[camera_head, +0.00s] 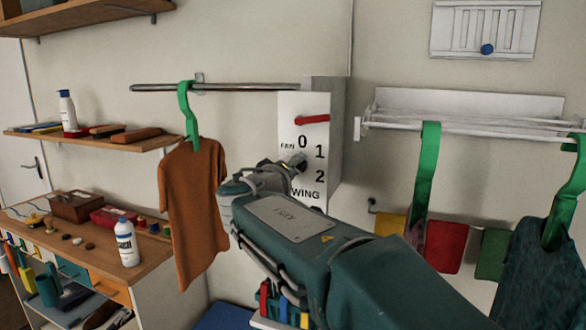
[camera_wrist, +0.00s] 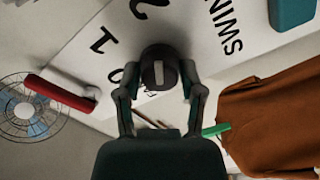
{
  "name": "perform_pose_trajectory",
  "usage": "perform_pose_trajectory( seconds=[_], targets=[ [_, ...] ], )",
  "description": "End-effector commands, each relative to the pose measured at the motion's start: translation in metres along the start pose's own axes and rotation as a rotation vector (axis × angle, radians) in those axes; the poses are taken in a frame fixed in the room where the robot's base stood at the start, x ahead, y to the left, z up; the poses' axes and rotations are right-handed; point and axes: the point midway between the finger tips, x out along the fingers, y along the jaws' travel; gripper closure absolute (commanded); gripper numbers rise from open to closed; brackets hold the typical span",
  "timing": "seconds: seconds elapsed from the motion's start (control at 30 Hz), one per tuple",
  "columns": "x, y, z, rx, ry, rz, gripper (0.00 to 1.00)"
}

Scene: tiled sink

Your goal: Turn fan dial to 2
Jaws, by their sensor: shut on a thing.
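The fan dial (camera_wrist: 160,58) is a dark round knob with a pale mark on its face. It sits on a white control box (camera_head: 337,120) marked FAN, 0, 1, 2 and SWING. In the wrist view my gripper (camera_wrist: 160,76) has one finger on each side of the dial and is shut on it. In the head view my gripper (camera_head: 293,166) is at the box front, left of the numbers, and mostly covers the dial. Which number the pale mark points to is not clear.
A red bar (camera_head: 312,119) sticks out on the box above the numbers. An orange shirt (camera_head: 192,205) hangs from a green hanger (camera_head: 187,115) close to my gripper's left. A white drying rack (camera_head: 470,115) is at right. A caged fan (camera_wrist: 28,108) shows in the wrist view.

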Motion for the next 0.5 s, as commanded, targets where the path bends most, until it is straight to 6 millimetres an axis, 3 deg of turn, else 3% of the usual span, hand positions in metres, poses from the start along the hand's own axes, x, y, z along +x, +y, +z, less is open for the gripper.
perform_pose_trajectory(
  seconds=[0.03, 0.37, 0.4, 0.43, 0.5],
  targets=[
    [0.0008, -0.0067, 0.0022, -0.002, -0.005, -0.011, 0.97],
    [0.0009, -0.0075, 0.0026, -0.002, -0.007, -0.012, 0.97],
    [0.0009, -0.0075, 0.0026, -0.002, -0.007, -0.012, 0.32],
    [0.0009, -0.0075, 0.0026, -0.002, -0.007, -0.012, 0.18],
    [0.0008, -0.0066, 0.0023, -0.002, -0.006, -0.01, 0.13]
  ],
)
